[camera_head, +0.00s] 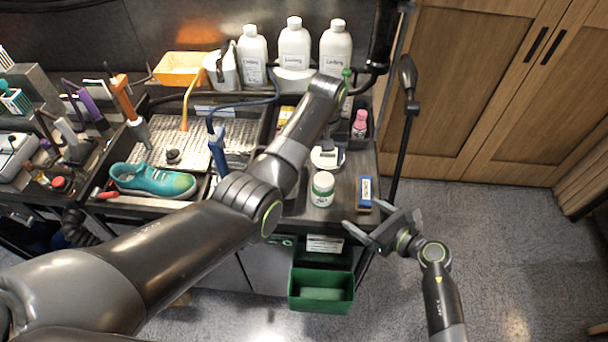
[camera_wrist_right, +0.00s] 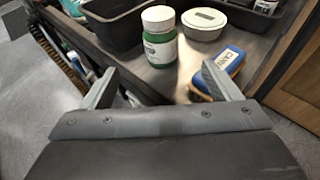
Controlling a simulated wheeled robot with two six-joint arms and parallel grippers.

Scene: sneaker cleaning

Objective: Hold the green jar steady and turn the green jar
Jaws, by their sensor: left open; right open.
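The green jar (camera_head: 323,190), white-lidded with a white label, stands upright on the front right of the dark worktop. In the right wrist view the jar (camera_wrist_right: 161,50) stands beyond the fingertips, roughly between them, with its lid on. My right gripper (camera_head: 382,220) is open and empty in front of the worktop edge, right of and lower in the picture than the jar. Its spread fingers also show in the right wrist view (camera_wrist_right: 160,70).
A blue-and-tan block (camera_head: 365,192) lies right of the jar. White bottles (camera_head: 294,48) stand at the back. A teal sneaker (camera_head: 152,181) is at left. A green bin (camera_head: 321,292) hangs below. Floor at right is free.

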